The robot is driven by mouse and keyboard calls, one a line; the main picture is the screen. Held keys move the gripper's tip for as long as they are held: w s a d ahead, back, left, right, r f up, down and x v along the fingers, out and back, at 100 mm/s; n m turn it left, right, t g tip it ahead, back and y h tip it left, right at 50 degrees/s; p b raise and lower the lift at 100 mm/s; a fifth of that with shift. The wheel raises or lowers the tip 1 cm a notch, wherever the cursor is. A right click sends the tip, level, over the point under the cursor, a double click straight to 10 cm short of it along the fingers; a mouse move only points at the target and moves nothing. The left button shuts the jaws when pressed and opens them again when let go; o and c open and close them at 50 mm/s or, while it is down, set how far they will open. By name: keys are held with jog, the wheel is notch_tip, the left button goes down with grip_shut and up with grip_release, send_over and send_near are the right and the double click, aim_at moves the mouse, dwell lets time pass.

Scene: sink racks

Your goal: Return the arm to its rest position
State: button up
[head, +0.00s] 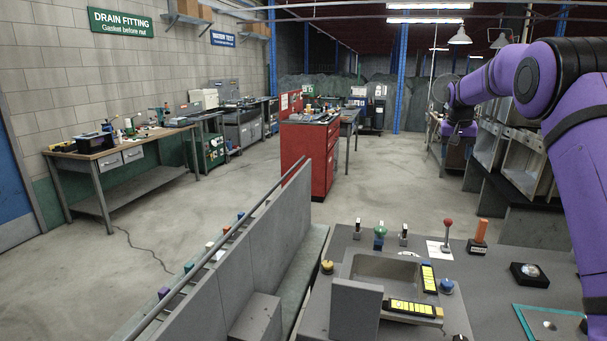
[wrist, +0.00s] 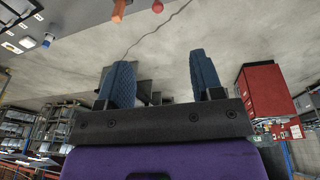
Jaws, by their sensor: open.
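My gripper (wrist: 162,78) shows in the wrist view with its two blue fingers wide apart and nothing between them. Concrete floor lies behind the fingers. In the head view my purple arm (head: 505,72) is raised at the right, bent, with its far end up and away from the sink bench. The fingers cannot be made out clearly there.
A grey bench (head: 475,290) with a sink basin (head: 385,270), a red-knobbed lever (head: 447,228) and an orange-handled item (head: 481,232) is at the front right. A red cabinet (head: 308,158) stands mid-floor. Shelving (head: 520,160) is near the arm. The floor (head: 215,210) at left is open.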

jog(key=s+a+r+n+t, duration=0.1)
jog(key=s+a+r, duration=0.3)
jog(key=s, duration=0.5)
jog(key=s+a+r+y, duration=0.1)
jog(key=s+a+r, duration=0.3)
jog(key=s, duration=0.5)
jog(key=s+a+r+n+t, duration=0.1)
jog(key=s+a+r, duration=0.1)
jog(key=s+r, duration=0.55)
jog(key=s+a+f+n, duration=0.1)
jog(key=s+a+f, duration=0.2)
jog(key=s, duration=1.1)
jog(key=s+a+f+n+t, duration=0.1)
jog(key=s+f, duration=0.6)
jog(key=s, duration=0.8)
jog(key=shift+s+a+f+n+y, duration=0.3)
jog(key=shift+a+y, duration=0.1)
jog(key=shift+a, duration=0.5)
